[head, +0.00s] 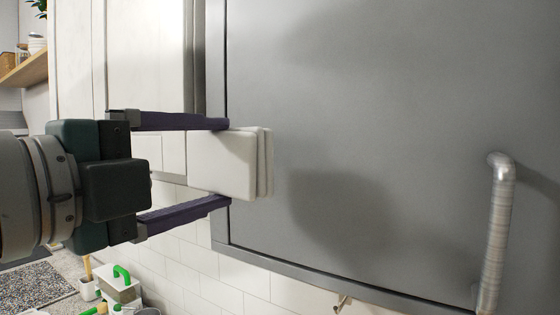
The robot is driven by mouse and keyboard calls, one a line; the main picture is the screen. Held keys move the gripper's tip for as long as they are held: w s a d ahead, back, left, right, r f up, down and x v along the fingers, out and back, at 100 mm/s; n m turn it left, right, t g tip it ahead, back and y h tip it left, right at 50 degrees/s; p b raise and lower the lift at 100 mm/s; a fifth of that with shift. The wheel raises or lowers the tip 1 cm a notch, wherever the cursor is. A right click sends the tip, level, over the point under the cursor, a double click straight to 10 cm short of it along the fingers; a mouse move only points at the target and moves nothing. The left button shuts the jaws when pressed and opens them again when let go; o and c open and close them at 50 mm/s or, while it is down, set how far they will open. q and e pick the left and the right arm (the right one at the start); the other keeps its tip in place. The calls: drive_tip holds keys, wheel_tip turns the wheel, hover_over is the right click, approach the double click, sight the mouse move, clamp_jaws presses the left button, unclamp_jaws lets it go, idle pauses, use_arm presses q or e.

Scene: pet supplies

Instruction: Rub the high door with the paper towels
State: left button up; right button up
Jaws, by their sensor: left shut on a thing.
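The high door (400,120) is a large grey panel with a silver bar handle (496,235) at its right. It fills the middle and right of the head view. My left gripper (222,163) is shut on the paper towels (225,165), a small stack of white sheets held between its two purple fingers. The stack stands in front of the door's left edge. I cannot tell whether it touches the door. A dark shadow lies on the door to the right of the stack. My right gripper is not in view.
A white cabinet (150,60) stands left of the door, with white wall tiles (240,300) below. A wooden shelf (25,70) is at the far left. On the floor at lower left are a mat (35,287) and a caddy with a green handle (120,286).

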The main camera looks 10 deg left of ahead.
use_arm(q)
drive_tip(key=shift+v, duration=1)
drive_tip(key=shift+s+a, duration=0.2)
drive_tip(key=shift+s, duration=0.3)
